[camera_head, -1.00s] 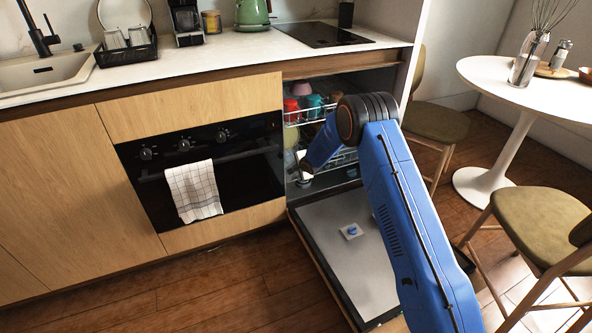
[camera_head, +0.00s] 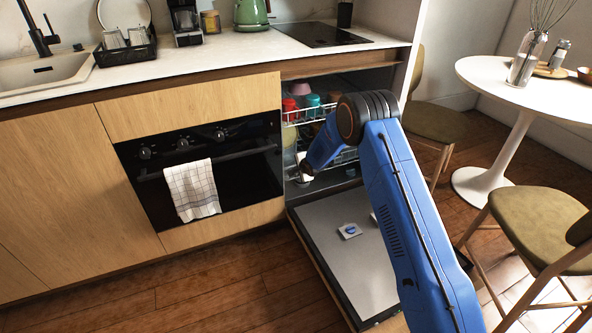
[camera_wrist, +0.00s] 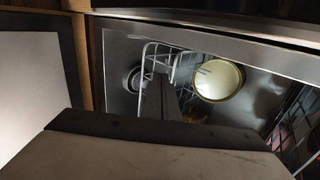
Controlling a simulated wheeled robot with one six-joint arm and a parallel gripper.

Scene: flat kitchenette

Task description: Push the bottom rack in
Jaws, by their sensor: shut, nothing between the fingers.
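The dishwasher stands open, with its door (camera_head: 345,265) folded down. The bottom rack (camera_head: 347,157) is inside the tub, partly hidden behind my arm; its white wires also show in the wrist view (camera_wrist: 150,52). A round cream dish (camera_wrist: 217,80) stands in the bottom rack. My gripper (camera_head: 303,179) is at the left side of the tub opening, low and near the rack's front. In the wrist view my gripper's dark fingers (camera_wrist: 158,97) are shut and empty, pointing at the rack wires. I cannot tell whether they touch.
The upper rack (camera_head: 305,115) holds red and teal cups. A small blue-and-white piece (camera_head: 350,230) lies on the door. The oven (camera_head: 205,165) with a towel is left of the opening. A chair (camera_head: 535,215) and round table (camera_head: 530,85) stand right.

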